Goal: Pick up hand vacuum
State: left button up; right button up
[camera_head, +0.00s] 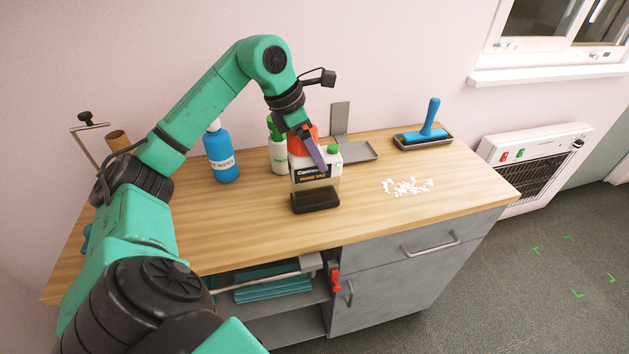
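The hand vacuum (315,198) stands near the middle of the wooden counter. It has a dark nozzle at the front, a pale body with a black and orange label, and an orange-red part behind. My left gripper (317,158) reaches down from above at its top, with a purple-grey finger in front of the orange-red part. I cannot tell whether the fingers touch it or how far apart they are. The gripper hides part of the vacuum's top. My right gripper is out of view.
A blue wipes bottle (221,157) and a green-capped bottle (278,155) stand behind left. A grey dustpan-like tray (358,151) lies behind right. White bits (408,187) lie right on the counter (380,215).

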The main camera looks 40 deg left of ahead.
pick_arm(q)
jog(key=c, duration=1)
jog(key=shift+r, duration=0.1)
grip_shut()
jog(key=shift+r, duration=0.1)
notch_tip(320, 180, up, 20)
jog(key=p, duration=0.8)
jog(key=shift+p, duration=0.3)
jog(key=o, duration=0.9)
grip_release()
jog(key=shift+w, duration=0.1)
jog(key=c, duration=0.6)
jog(key=shift+o, duration=0.2)
jog(key=shift+f, duration=0.25)
